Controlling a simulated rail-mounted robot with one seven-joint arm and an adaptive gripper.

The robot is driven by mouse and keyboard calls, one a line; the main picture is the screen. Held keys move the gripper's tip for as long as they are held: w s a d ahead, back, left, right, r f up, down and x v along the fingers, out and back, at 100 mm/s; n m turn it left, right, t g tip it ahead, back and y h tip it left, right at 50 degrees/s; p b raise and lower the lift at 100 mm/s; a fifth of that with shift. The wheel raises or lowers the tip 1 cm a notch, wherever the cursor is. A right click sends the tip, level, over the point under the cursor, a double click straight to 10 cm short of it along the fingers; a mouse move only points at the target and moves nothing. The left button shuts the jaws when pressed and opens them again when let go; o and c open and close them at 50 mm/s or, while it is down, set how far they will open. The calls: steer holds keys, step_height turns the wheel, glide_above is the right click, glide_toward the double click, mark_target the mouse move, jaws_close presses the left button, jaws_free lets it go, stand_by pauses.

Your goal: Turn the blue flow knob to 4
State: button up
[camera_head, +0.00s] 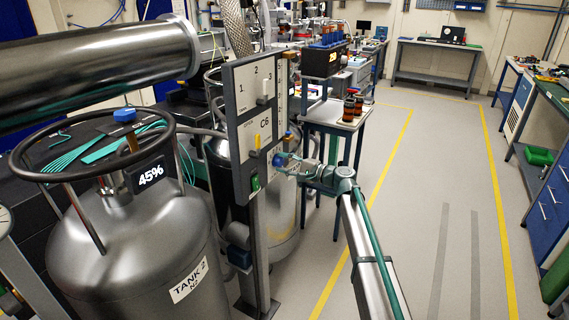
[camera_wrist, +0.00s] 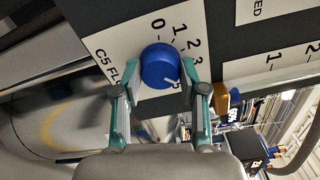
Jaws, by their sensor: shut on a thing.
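The blue flow knob (camera_wrist: 160,66) sits on a white label plate marked "C5 FLO…" in the wrist view. Digits 0, 1, 2 and 3 show around its upper and right side; further digits are hidden by a finger. A pale mark on the knob's face is toward its lower right; the exact number it points at cannot be read. My gripper (camera_wrist: 150,88) has its teal fingers on both sides of the knob, shut on it. In the head view the blue knob (camera_head: 279,159) shows at the panel's right edge, with my gripper (camera_head: 287,167) at it.
The grey panel (camera_head: 234,130) carries switches numbered 1 to 3, a yellow lever (camera_head: 256,142) and a green switch (camera_head: 255,183). A steel tank (camera_head: 140,250) with a 45% display stands left. A small table (camera_head: 333,120) stands behind my arm. Floor at right is clear.

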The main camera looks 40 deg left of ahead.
steer(key=o, duration=1.1)
steer(key=shift+o, duration=0.2)
steer(key=w+d, duration=0.2)
steer(key=d, duration=1)
steer(key=shift+a, duration=0.1)
